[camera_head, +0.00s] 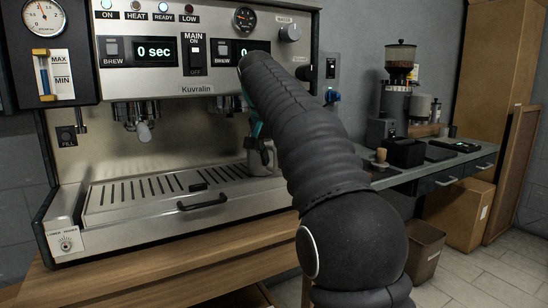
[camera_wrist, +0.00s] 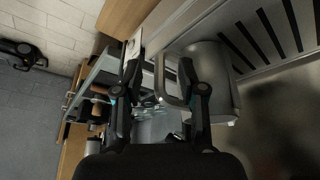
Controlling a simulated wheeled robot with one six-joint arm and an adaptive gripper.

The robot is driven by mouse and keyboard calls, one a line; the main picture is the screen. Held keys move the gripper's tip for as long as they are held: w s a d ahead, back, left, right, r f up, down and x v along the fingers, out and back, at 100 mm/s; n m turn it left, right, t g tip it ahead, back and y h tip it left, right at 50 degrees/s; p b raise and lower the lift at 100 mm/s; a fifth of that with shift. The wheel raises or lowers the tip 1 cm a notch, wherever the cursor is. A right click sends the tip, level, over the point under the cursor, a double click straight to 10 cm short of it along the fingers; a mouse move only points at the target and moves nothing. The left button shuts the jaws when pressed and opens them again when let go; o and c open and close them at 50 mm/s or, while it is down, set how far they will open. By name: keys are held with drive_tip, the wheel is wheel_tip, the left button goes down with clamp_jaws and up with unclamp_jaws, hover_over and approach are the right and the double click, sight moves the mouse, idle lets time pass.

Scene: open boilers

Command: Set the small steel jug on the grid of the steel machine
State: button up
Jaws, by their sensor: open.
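The small steel jug (camera_head: 260,160) is upright at the right end of the steel machine's grid (camera_head: 140,190), partly hidden behind my arm. Its base appears to be at the grid's level, but contact is not clear. In the wrist view the jug (camera_wrist: 218,85) is close on the right, beside the dark slots of the grid (camera_wrist: 262,40). My gripper (camera_wrist: 158,70) is open, with its fingers apart around the jug's handle (camera_wrist: 164,80). The right finger overlaps the jug's side in this view. In the head view my gripper is mostly hidden by my arm.
The steel machine (camera_head: 195,75) rises behind the grid, with brew spouts (camera_head: 140,118) above it. A handle (camera_head: 202,201) juts from the tray's front. A grinder (camera_head: 395,95) stands on the counter at right, with a bin (camera_head: 425,250) below. The grid's left and middle are clear.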

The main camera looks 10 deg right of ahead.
drive_tip(key=v, duration=0.7)
drive_tip(key=s+d+f+n, duration=0.1)
drive_tip(key=s+d+n, duration=0.1)
drive_tip(key=s, duration=0.5)
drive_tip(key=s+f+n+t+y, duration=0.1)
drive_tip(key=s+f+n, duration=0.3)
drive_tip(key=s+f, duration=2.3)
drive_tip(key=shift+d+f+t+y, duration=0.3)
drive_tip(key=shift+d+f+y, duration=0.05)
drive_tip(key=shift+f+y, duration=0.5)
